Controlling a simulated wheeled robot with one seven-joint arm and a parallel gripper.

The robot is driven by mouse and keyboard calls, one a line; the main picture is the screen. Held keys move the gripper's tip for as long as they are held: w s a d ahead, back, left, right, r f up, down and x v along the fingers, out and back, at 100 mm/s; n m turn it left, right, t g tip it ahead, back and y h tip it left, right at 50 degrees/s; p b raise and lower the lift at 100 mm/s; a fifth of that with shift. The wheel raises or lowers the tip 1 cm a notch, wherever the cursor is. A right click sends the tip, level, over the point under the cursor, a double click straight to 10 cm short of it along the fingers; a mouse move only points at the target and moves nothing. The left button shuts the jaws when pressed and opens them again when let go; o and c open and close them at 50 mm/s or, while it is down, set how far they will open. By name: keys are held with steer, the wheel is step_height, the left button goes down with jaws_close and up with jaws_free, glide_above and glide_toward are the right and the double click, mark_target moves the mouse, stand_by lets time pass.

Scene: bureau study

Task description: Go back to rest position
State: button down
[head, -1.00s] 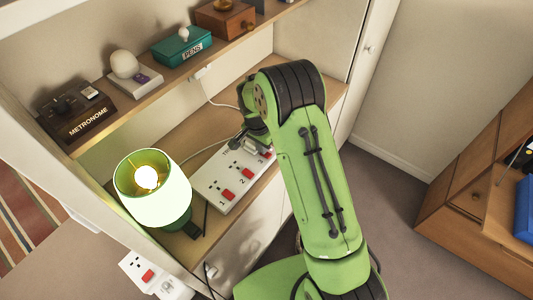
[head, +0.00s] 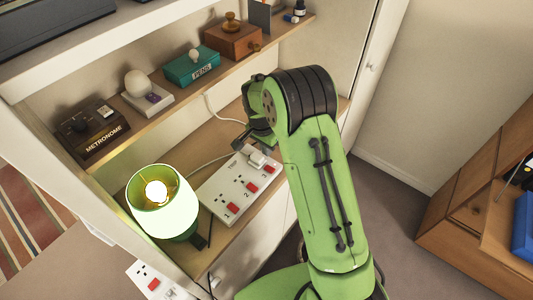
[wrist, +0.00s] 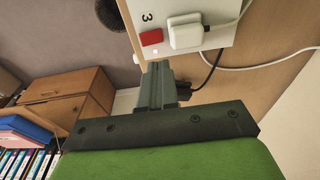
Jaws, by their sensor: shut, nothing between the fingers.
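My gripper (wrist: 157,84) is shut and empty in the wrist view, its fingers together just short of the edge of the white power strip. In the head view my green arm reaches over the desk shelf, and my gripper (head: 240,145) is partly hidden beside the far end of the strip. The power strip (head: 226,190) lies on the wooden shelf with red switches. A white plug (head: 257,158) sits in its far socket; the plug (wrist: 187,33) also shows beside socket 3 in the wrist view. I cannot tell whether the fingers touch the strip.
A lit green lamp (head: 163,208) stands left of the strip. The upper shelf holds a metronome box (head: 93,130), a teal pens box (head: 192,66) and a wooden box (head: 233,40). A wooden cabinet (head: 480,190) stands at right, with open floor between.

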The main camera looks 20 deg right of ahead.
steer(key=s+d+r+n+t+b, duration=0.1)
steer(key=s+r+n, duration=0.1)
steer(key=s+r, duration=0.5)
steer(key=s+r+n+t, duration=0.1)
steer(key=s+r+n, duration=0.25)
steer(key=r, duration=0.55)
steer(key=s+r+n+t, duration=0.1)
steer(key=s+n, duration=0.1)
steer(key=s, duration=0.7)
steer(key=s+r+n+t+y+b, duration=0.1)
steer(key=s+r+n, duration=0.1)
steer(key=s, duration=0.8)
steer(key=shift+s+r+n+t, duration=0.2)
steer(key=shift+n+t, duration=0.1)
steer(key=shift+n, duration=0.25)
